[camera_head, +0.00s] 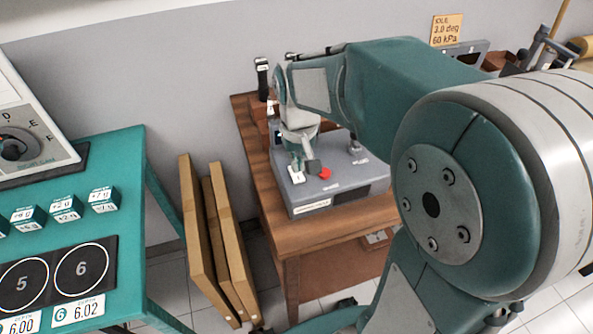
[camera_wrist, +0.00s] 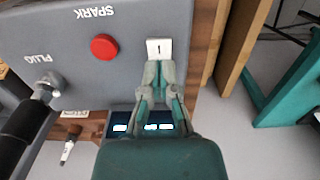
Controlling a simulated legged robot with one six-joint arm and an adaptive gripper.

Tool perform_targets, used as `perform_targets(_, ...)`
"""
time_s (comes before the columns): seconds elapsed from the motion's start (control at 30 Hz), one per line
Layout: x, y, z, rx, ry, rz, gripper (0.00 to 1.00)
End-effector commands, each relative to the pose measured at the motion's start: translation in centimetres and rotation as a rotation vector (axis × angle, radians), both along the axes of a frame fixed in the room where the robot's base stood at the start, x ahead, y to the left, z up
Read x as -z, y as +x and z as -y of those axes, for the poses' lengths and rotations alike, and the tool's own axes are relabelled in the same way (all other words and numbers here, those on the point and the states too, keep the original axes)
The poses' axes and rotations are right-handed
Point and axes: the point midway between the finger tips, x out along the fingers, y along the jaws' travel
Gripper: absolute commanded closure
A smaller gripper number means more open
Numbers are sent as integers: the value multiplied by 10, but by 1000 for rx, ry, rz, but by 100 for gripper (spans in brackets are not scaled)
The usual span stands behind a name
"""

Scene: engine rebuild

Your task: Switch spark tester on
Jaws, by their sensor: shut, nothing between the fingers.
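The spark tester (camera_head: 345,191) is a grey box on the wooden bench in the head view. In the wrist view its grey top (camera_wrist: 115,75) fills the upper left, with "SPARK" and "PLUG" lettering upside down. A red round button (camera_wrist: 104,47) sits left of a white rocker switch (camera_wrist: 159,45) marked with a single stroke. My gripper (camera_wrist: 159,66) is shut and empty, its fingertips right at the edge of the white switch. I cannot tell whether they touch it. In the head view my gripper (camera_head: 304,163) is over the box, near the red button (camera_head: 325,173).
A lit blue display (camera_wrist: 150,125) shows partly behind my gripper. A black-handled piece (camera_wrist: 28,128) is at the plug stud. Tan boards (camera_head: 197,235) lean left of the wooden bench (camera_head: 283,234). A teal table (camera_head: 120,255) with small weights stands at left, floor between.

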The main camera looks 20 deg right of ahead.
Motion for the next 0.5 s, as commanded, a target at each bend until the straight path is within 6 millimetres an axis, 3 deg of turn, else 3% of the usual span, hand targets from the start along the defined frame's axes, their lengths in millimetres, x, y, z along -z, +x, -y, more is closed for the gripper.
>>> perform_targets(0.5, -36, 0, 0, 0, 0, 1, 100)
